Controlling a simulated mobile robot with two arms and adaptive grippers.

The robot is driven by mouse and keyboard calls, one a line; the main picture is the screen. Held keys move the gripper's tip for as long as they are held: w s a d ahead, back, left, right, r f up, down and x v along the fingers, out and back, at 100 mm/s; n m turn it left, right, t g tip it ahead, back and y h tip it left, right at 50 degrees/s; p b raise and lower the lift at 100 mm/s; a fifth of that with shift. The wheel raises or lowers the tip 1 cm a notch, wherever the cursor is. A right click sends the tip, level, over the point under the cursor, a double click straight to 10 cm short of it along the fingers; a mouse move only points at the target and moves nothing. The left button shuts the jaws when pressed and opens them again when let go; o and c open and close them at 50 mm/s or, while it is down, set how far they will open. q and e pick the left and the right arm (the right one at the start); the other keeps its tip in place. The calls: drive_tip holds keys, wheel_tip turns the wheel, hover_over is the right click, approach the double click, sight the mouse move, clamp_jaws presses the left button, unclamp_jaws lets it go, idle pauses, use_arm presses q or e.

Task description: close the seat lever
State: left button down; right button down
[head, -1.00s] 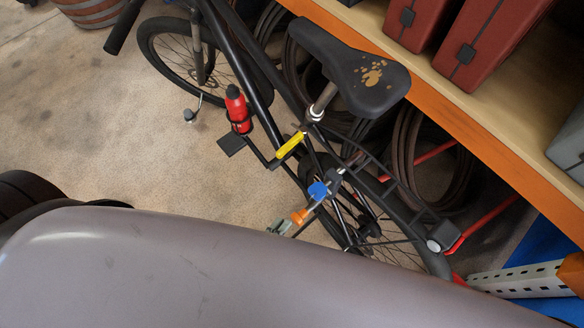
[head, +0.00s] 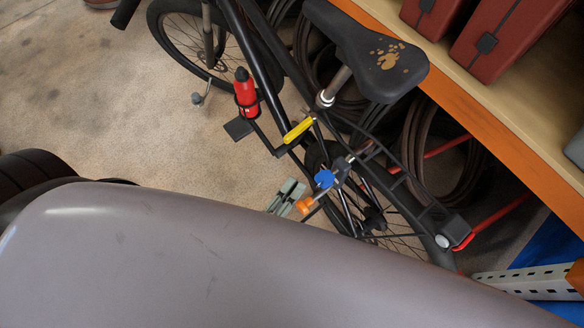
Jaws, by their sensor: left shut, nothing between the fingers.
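The bicycle seat (head: 370,55) is black with a tan paw print and sits on a metal post. A yellow lever (head: 298,130) sticks out below the seat clamp (head: 325,98), angled down and left, apart from the post. My left gripper (head: 287,196) shows as two grey-green fingers, low and left of the bike's rear part. It is shut and empty, below the yellow lever and clear of it. The arm behind it is hidden. My right gripper is not in view.
A blue piece (head: 324,178) and an orange-ended piece (head: 305,206) sit by the rear wheel, close to the gripper. A red bottle (head: 245,94) is on the frame. An orange-edged shelf (head: 510,145) with red cases (head: 505,40) stands right.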

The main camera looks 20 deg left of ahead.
sight(300, 129)
use_arm(q)
drive_tip(key=w+a+p, duration=0.1)
drive_tip(key=w, duration=0.9)
drive_tip(key=shift+a, duration=0.25)
